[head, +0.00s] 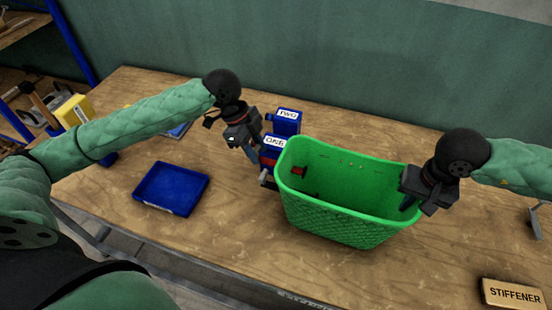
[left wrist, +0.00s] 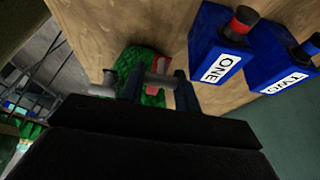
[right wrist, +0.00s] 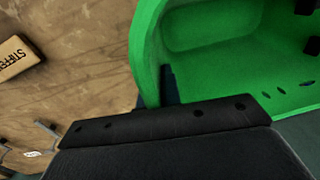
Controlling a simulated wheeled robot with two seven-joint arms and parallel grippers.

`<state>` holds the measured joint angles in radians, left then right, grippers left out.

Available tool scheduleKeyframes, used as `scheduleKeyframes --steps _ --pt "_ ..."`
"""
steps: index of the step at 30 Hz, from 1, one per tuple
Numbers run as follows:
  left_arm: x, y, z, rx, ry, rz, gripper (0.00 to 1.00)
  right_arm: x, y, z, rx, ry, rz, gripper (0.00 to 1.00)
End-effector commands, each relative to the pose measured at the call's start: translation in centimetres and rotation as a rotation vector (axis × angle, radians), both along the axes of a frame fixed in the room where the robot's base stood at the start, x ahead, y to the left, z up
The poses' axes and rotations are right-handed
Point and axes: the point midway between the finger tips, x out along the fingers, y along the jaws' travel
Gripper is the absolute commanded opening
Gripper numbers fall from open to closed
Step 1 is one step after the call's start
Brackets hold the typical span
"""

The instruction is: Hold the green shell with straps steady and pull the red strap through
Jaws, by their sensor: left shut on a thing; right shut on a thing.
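The green shell (head: 345,222), shaped like an open basket, stands upright on the bench. My right gripper (head: 408,198) is shut on its right rim; the right wrist view shows this rim (right wrist: 146,60) at the fingers. A red strap piece (head: 299,170) shows inside the shell's left wall. My left gripper (head: 254,155) is beside the shell's left side, near the block marked ONE. In the left wrist view its fingers are around the red strap (left wrist: 162,65) and a grey bar (left wrist: 108,80). The fingers partly hide the strap's grip point.
Blue blocks marked ONE (head: 273,150) and TWO (head: 287,121) stand close behind the left gripper. A blue tray (head: 171,187) lies to the left. A STIFFENER sign (head: 512,295) is at the front right. The bench front is clear.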

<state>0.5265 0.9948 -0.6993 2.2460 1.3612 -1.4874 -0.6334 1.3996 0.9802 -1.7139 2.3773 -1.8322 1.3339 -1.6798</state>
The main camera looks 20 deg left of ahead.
Motion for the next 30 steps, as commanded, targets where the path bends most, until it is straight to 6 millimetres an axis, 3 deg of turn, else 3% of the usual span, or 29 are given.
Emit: scheduleKeyframes --steps 27,28,30 --pt "0.1 2.3 0.0 0.001 -0.001 0.001 0.05 0.0 0.0 0.0 -0.001 0.0 0.0 0.0" --pt "0.1 2.3 0.0 0.001 -0.001 0.001 0.36 0.0 0.0 0.0 -0.001 0.0 0.0 0.0" --pt "0.1 2.2 0.0 0.001 -0.001 0.001 0.5 0.0 0.0 0.0 -0.001 0.0 0.0 0.0"
